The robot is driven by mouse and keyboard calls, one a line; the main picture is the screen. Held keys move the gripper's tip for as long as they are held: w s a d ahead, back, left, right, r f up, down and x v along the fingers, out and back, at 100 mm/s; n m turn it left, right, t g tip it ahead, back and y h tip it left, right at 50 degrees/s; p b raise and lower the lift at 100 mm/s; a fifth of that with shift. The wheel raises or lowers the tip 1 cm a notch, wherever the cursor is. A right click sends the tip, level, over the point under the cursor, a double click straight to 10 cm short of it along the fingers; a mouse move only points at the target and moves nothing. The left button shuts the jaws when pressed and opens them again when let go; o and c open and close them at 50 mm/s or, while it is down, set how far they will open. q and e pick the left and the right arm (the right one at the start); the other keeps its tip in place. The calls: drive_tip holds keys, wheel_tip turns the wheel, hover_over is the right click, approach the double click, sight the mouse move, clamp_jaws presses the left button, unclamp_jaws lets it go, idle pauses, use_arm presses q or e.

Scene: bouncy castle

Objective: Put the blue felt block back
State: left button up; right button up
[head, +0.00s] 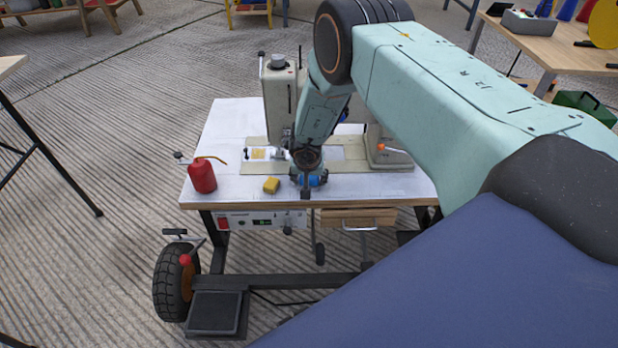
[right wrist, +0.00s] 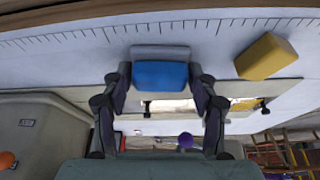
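The blue felt block (right wrist: 161,75), with a grey strip along one side, sits between the two fingertips of my right gripper (right wrist: 161,82) in the right wrist view. The fingertips appear to touch its two ends. In the head view, my right gripper (head: 307,186) points down at the front part of the white sewing table (head: 228,130). Blue from the block (head: 318,181) shows beside the fingers, low over the tabletop. Whether the block touches the tabletop is hard to tell. My left gripper is not in view.
A yellow block (head: 271,185) lies left of my right gripper, and a red oil can (head: 202,176) stands farther left. The sewing machine (head: 281,98) stands behind, partly hidden by my right arm. A ruler scale (right wrist: 230,24) runs along the table's front edge.

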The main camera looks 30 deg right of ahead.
drive_tip(key=o, duration=0.3)
drive_tip(key=shift+r, duration=0.1)
drive_tip(key=p+v, duration=0.4)
drive_tip(key=v, duration=0.2)
drive_tip(key=shift+r, duration=0.35)
drive_tip(key=shift+s+a+r+p, duration=0.2)
drive_tip(key=shift+s+r+p, duration=0.1)
drive_tip(key=shift+r+p, duration=0.2)
drive_tip(key=shift+f, duration=0.1)
